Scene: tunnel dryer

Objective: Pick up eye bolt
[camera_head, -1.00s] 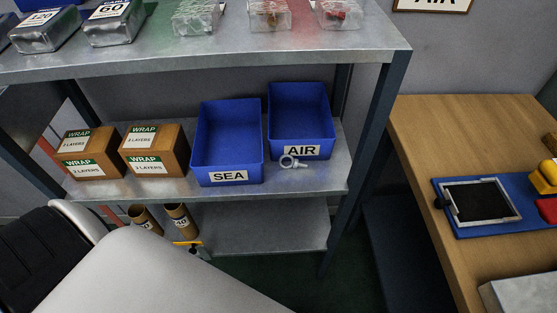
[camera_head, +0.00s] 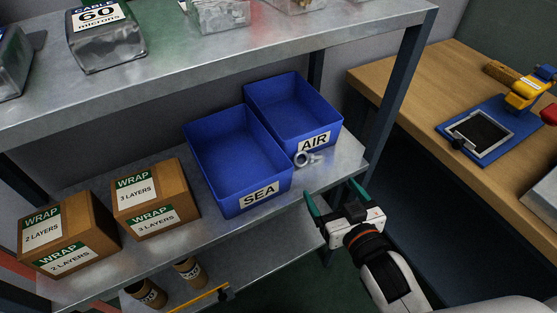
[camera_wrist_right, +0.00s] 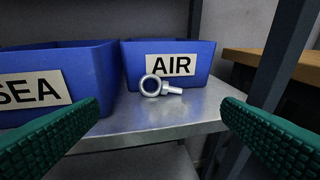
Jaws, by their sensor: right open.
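The eye bolt (camera_head: 306,158) is a small silver ring with a shank. It lies on the middle metal shelf, in front of the blue bin labelled AIR (camera_head: 328,128). In the right wrist view the eye bolt (camera_wrist_right: 156,86) shows ahead, its ring on the left and its shank pointing right. My right gripper (camera_head: 334,194) is open and empty, with green fingers, just off the shelf's front edge and short of the bolt. In the right wrist view its fingers (camera_wrist_right: 165,140) stand wide apart on either side. My left gripper is not in view.
A blue bin labelled SEA (camera_head: 270,203) stands left of the AIR bin. Two WRAP boxes (camera_head: 152,190) stand farther left. The upper shelf (camera_head: 190,65) overhangs the back, and a dark rack post (camera_head: 398,85) rises right of the bolt. A wooden desk (camera_head: 400,75) stands right.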

